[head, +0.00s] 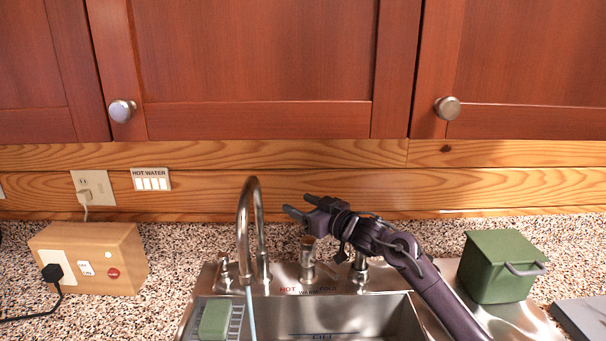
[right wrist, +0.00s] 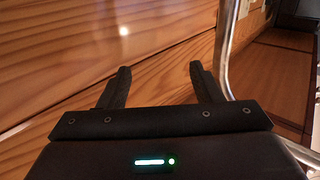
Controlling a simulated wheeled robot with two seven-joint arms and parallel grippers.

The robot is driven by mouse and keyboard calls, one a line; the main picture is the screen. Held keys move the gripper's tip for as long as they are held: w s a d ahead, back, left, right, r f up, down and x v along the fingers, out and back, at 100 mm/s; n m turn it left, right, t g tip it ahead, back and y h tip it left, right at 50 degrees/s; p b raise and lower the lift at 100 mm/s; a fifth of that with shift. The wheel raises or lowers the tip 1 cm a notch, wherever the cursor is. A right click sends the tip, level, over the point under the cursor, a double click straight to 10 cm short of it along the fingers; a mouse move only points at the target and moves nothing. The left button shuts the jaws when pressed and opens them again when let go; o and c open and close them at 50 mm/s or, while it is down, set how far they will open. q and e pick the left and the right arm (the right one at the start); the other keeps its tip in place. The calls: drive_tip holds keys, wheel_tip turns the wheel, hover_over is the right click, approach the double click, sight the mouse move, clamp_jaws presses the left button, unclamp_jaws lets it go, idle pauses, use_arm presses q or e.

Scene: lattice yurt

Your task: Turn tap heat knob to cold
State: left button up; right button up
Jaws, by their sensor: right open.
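The sink's metal tap (head: 257,215) has a tall curved spout, and a pale blue stream runs down from it. The tap heat knob (head: 308,262) appears to be the short upright post with a brownish top right of the spout. My left gripper is out of view.
Another metal fitting (head: 360,268) stands partly behind my right arm. A green lidded box (head: 500,268) stands right of the sink (head: 390,318). A green sponge (head: 215,319) lies at the sink's left. A wooden socket box (head: 90,258) stands at far left. Cabinets (head: 255,65) hang above.

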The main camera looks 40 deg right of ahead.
wheel_tip(320, 180, up, 10)
drive_tip(key=b, duration=0.1)
drive_tip(key=shift+r, duration=0.25)
drive_tip(key=shift+f, duration=0.1)
idle(0.3)
